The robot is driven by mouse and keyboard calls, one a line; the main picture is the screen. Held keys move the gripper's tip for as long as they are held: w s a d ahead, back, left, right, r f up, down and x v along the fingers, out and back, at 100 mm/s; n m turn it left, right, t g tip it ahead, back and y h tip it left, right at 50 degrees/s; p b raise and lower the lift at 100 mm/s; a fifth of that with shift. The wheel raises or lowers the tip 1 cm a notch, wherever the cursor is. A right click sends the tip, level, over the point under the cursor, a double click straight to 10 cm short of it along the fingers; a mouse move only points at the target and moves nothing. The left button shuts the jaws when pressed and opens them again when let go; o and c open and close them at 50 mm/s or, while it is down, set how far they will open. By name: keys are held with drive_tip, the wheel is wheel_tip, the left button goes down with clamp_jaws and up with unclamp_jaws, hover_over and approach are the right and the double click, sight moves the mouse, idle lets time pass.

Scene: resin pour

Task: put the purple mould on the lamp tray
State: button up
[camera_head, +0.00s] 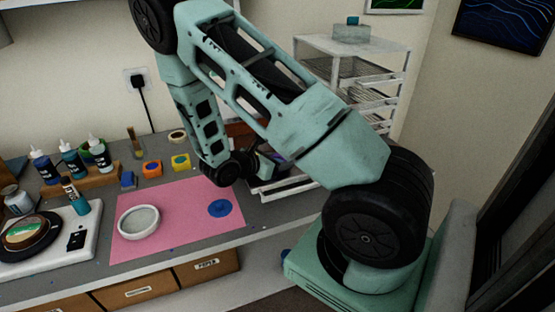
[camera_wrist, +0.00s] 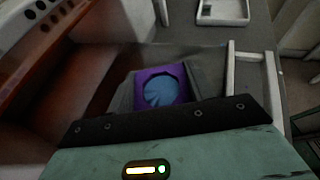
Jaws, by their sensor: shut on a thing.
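The purple mould (camera_wrist: 178,71) is a square block with a round cavity holding something blue. In the wrist view it sits between the dark fingers of my gripper (camera_wrist: 163,84), which is shut on it. A pale, low-rimmed tray (camera_wrist: 203,20) lies ahead at the top of the wrist view. A white frame (camera_wrist: 244,57) is to the right of the mould. I cannot tell for sure which of these is the lamp tray.
A reddish-brown holed rack (camera_wrist: 62,40) stands close on the left in the wrist view. A pink mat (camera_head: 180,228) bears a white round dish (camera_head: 138,222) and a blue disc (camera_head: 219,208). Orange (camera_head: 152,168) and yellow (camera_head: 180,162) moulds are behind it. A white shelf rack (camera_head: 352,48) stands at the back.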

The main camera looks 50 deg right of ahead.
drive_tip(key=shift+f, duration=0.2)
drive_tip(key=o, duration=1)
drive_tip(key=shift+c, duration=0.2)
drive_tip(key=shift+r, duration=0.3)
drive_tip(key=b+v, duration=0.2)
drive_tip(key=v, duration=1)
drive_tip(key=shift+f+b, duration=0.1)
drive_tip(key=shift+b, duration=0.2)
drive_tip(key=s+a+r+m+y, duration=0.2)
drive_tip(key=s+a+m+y, duration=0.1)
drive_tip(key=a, duration=0.6)
drive_tip(key=s+a+r+m+t+y, duration=0.1)
drive_tip(key=s+a+r+m+y, duration=0.1)
drive_tip(key=s+a+y, duration=0.4)
drive_tip(key=s+a+r+m+t+y, duration=0.1)
drive_tip(key=s+a+r+m+y, duration=0.2)
drive_tip(key=s+a, duration=0.5)
drive_tip(key=a+r+y, duration=0.1)
drive_tip(key=a+y, duration=0.1)
drive_tip(key=a, duration=0.4)
drive_tip(key=shift+s+a+m, duration=0.25)
drive_tip(key=shift+m, duration=0.05)
